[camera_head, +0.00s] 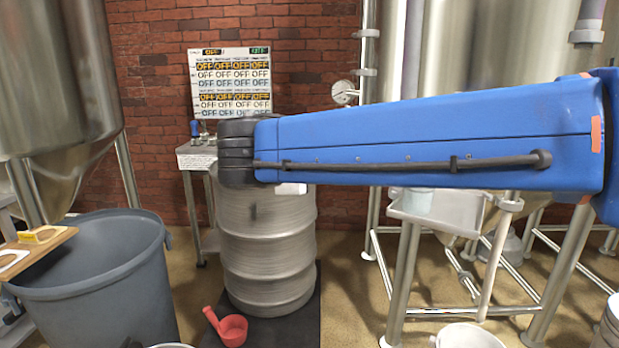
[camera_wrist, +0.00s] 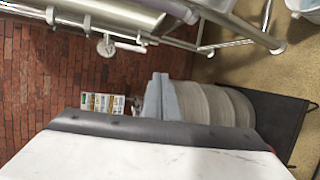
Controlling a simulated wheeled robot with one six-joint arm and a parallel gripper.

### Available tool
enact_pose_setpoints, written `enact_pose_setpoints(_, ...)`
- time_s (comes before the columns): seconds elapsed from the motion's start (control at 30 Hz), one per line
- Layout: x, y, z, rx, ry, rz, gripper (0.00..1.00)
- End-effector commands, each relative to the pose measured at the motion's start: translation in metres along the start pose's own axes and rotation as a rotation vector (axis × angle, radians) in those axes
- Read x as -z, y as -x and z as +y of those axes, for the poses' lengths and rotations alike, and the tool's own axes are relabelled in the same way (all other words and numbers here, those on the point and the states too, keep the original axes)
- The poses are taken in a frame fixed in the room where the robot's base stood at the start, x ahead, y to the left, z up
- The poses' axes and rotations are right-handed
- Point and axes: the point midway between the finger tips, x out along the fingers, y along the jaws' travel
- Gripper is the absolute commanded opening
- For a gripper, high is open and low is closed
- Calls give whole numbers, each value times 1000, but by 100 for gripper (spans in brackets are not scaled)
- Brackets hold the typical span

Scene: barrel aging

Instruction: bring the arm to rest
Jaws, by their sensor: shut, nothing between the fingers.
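My blue arm (camera_head: 430,140) reaches across the head view from the right edge to a black joint (camera_head: 237,152) near the centre. A small white part (camera_head: 291,189), likely mine, shows just below the arm. The fingers of my gripper are hidden behind the arm in the head view. In the wrist view a large white surface with a black edge (camera_wrist: 150,135) fills the bottom, likely part of my own arm. No fingertips show there. Nothing is seen held.
A steel keg (camera_head: 265,240) stands on a dark mat (camera_head: 300,325), behind the arm in the head view; it also shows in the wrist view (camera_wrist: 215,105). A red scoop (camera_head: 232,328), a grey bin (camera_head: 95,280) and steel tanks (camera_head: 60,80) stand around.

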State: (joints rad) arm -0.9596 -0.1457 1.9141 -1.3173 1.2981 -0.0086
Motion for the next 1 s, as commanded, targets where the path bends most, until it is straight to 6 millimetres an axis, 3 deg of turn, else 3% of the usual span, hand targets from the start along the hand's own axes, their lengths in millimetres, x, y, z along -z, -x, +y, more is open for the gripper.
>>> enact_pose_setpoints(0.27,-69,-30,-40,153,-87,-66,0)
enact_pose_setpoints(0.5,-160,-48,-107,366,-250,-152,0)
enact_pose_setpoints(0.8,-248,-34,-197,602,-523,-245,0)
enact_pose_setpoints(1.0,-285,-10,-254,728,-738,-296,0)
